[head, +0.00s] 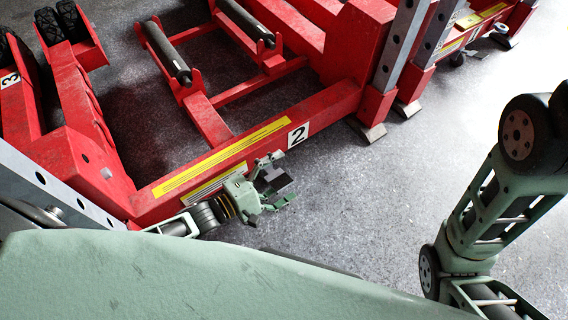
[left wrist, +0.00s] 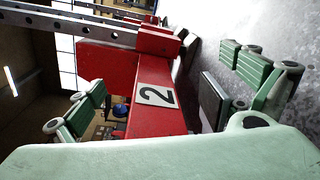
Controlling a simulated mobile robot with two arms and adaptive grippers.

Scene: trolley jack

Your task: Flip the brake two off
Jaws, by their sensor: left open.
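The red trolley jack (head: 230,160) bears a white plate with a black 2 (head: 298,135) at the end of its near beam. The plate also shows in the left wrist view (left wrist: 157,96). A dark flat pad, which looks like the brake pedal (left wrist: 213,98), juts out beside the red end in the left wrist view. My left gripper (head: 275,185) is open at this end of the beam, its fingers on either side of the pad. I cannot tell whether they touch it. My right gripper is out of view.
A red part marked 3 (head: 10,80) stands at the left. Steel columns with holes (head: 400,45) rise at the top right, with feet (head: 372,132) on the floor. The grey floor (head: 370,200) right of my left gripper is clear.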

